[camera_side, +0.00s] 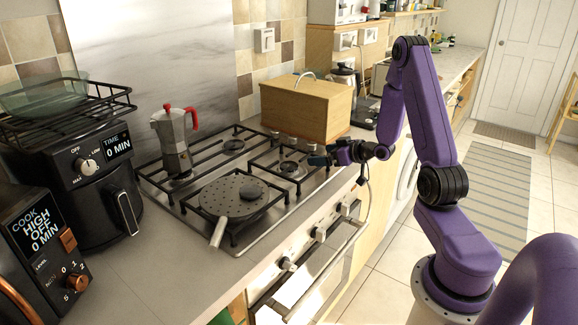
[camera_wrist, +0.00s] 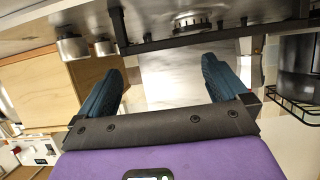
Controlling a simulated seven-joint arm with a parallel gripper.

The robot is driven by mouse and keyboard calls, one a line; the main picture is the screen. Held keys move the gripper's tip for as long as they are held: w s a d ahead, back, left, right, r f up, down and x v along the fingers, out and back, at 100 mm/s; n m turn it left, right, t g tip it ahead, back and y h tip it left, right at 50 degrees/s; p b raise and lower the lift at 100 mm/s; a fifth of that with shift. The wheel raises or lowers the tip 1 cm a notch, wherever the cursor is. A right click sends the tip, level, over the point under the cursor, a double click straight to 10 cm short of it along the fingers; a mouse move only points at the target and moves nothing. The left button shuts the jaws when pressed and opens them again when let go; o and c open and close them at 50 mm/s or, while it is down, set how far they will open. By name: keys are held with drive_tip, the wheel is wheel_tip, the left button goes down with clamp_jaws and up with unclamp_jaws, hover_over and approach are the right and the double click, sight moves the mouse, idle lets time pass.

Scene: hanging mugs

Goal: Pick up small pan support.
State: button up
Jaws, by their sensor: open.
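Black pan supports sit on the steel hob (camera_side: 262,215). A short black pan support (camera_side: 286,170) surrounds the burner at the hob's right end, near the wooden box. My gripper (camera_side: 318,160) is just right of this support, pointing left at it. In the wrist view my gripper (camera_wrist: 161,65) is open and empty, with its two blue fingers apart. A black pan support bar (camera_wrist: 190,38) and a burner (camera_wrist: 193,20) lie beyond the fingertips, apart from them as far as I can tell. That view appears upside down.
A round dark lid or pan (camera_side: 230,194) covers the front burner, its handle toward the front edge. A moka pot (camera_side: 174,140) stands at the back left. The wooden box (camera_side: 305,108) stands close behind my gripper. Knobs (camera_side: 319,234) line the oven front.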

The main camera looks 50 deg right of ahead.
sight(306, 156)
drive_tip(key=x, duration=0.6)
drive_tip(key=shift+w+f, duration=0.1)
drive_tip(key=shift+w, duration=0.15)
drive_tip(key=c, duration=1.4)
